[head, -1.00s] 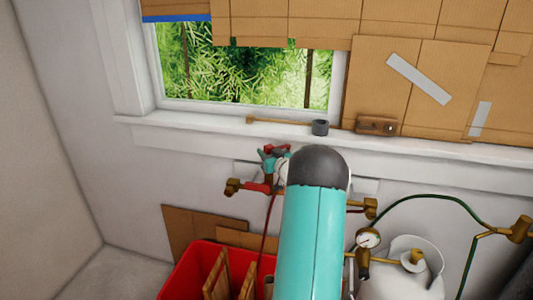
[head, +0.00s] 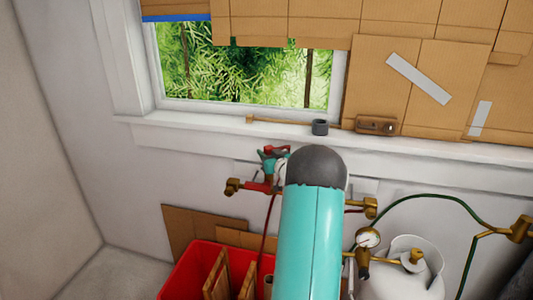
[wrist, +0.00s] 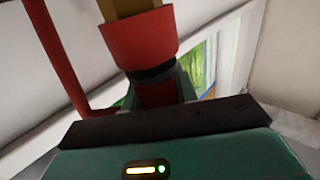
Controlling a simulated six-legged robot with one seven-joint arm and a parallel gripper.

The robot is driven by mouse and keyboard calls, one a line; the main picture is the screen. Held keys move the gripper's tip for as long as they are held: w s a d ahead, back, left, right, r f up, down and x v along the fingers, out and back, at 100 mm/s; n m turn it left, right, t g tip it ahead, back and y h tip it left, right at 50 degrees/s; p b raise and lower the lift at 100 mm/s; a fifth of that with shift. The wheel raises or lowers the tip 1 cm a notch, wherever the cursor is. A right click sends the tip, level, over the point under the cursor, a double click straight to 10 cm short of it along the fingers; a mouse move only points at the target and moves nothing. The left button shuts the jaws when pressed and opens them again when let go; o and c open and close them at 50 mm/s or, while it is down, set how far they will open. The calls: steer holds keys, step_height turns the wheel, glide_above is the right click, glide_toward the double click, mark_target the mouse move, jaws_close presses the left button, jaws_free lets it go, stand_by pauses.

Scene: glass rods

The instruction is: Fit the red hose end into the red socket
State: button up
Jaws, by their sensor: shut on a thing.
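In the wrist view, my gripper (wrist: 157,94) is shut on the red hose end (wrist: 156,95), with its green fingers on either side. A dark ring at its front lies against or very close to the red socket (wrist: 138,40), a red collar on a brass pipe. They look roughly in line; I cannot tell how far the end is inside. In the head view, my gripper (head: 268,166) is at the wall below the window, partly hidden by my arm. The red socket (head: 257,187) sits just below it beside a brass fitting.
The red hose (head: 268,222) hangs towards a red crate (head: 190,272) on the floor. A white gas tank (head: 405,275) with a gauge and a green hose (head: 425,197) stands right. The window sill (head: 200,123) is above, holding a small dark cylinder (head: 320,128).

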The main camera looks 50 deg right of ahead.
steer(key=shift+f, duration=0.4)
steer(key=o, duration=0.8)
steer(key=v, duration=1.1)
stand_by(0.7)
